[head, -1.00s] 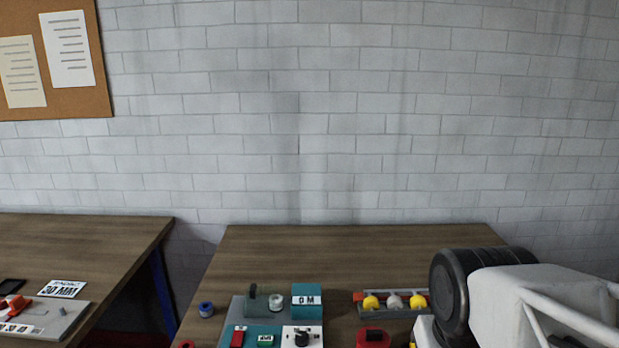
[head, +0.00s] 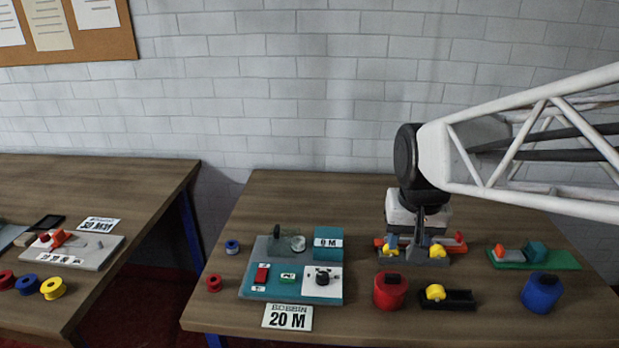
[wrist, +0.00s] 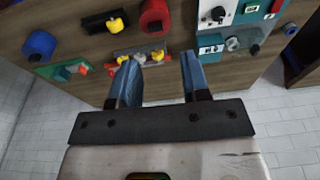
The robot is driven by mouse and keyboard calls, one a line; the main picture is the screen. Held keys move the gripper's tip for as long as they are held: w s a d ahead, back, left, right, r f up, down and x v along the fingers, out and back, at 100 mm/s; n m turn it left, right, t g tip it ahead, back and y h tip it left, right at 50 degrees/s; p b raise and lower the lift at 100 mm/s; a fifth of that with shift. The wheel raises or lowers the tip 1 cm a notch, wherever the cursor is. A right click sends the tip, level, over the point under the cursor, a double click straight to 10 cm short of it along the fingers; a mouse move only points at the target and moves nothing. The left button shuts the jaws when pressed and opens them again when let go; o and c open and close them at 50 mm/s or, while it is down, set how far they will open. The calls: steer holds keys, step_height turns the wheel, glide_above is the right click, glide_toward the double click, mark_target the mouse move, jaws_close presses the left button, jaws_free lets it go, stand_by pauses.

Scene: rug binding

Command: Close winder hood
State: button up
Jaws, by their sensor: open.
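The winder (head: 258,285) is a grey and teal machine on the right-hand table, with a "0 M" box (head: 328,243), a dial (head: 322,278) and small red and green parts. A dark translucent piece, seemingly the hood (head: 276,233), stands upright at its back left beside a pale spool (head: 298,243). The winder also shows upside down at the upper right of the wrist view (wrist: 212,42). My gripper (head: 421,240) is open and empty, pointing down over the spool rack, right of the winder. Its two blue fingers are apart in the wrist view (wrist: 160,72).
The rack (head: 432,259) with yellow spools is partly behind my gripper. A red pot (head: 390,291), a black tray (head: 462,299), a blue pot (head: 541,293) and a green board (head: 560,260) stand nearby. A "20 M" card (head: 287,317) lies before the winder.

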steer(key=w+a+f, duration=0.1)
steer(key=w+a, duration=0.5)
steer(key=w, duration=0.3)
steer(key=g, duration=0.2)
glide_above(277, 228)
step_height(277, 228, down, 14)
steer(key=shift+a+f, duration=0.1)
steer(key=shift+f, duration=0.15)
steer(key=shift+f, duration=0.15)
steer(key=shift+f, duration=3.75)
steer(key=shift+c, duration=0.3)
jaws_close()
